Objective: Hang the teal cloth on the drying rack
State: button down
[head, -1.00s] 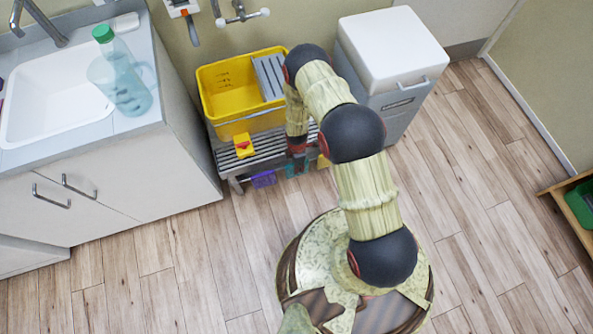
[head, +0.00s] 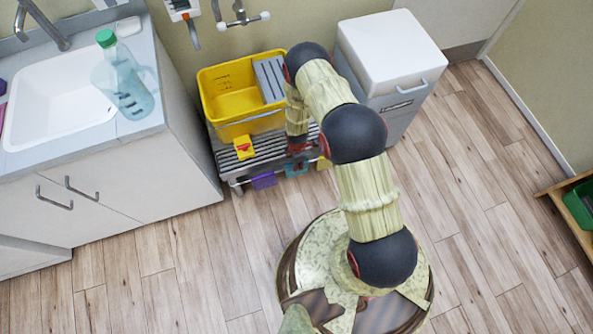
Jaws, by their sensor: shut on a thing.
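The teal cloth (head: 295,169) shows as a small patch at the front rail of the low slatted rack (head: 228,161), just below my gripper (head: 297,150). My gripper points down at the rack's front edge, and its fingers are mostly hidden by my own arm. It is shut on the teal cloth. I cannot tell whether the cloth lies over the rail or hangs in front of it. A purple cloth (head: 263,181) hangs from the rail to the left, and a yellow one (head: 323,163) shows to the right.
A yellow bucket (head: 228,103) with a grey insert stands on the rack, with a small yellow item (head: 244,147) in front. A white-lidded bin (head: 392,52) stands to the right. A sink counter (head: 130,128) with a bottle (head: 124,80) is at the left. The floor in front is clear.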

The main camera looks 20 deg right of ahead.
notch_tip(320, 180, up, 13)
jog(key=p, duration=0.7)
jog(key=shift+r+p, duration=0.2)
jog(key=shift+p, duration=0.2)
dwell(0.9)
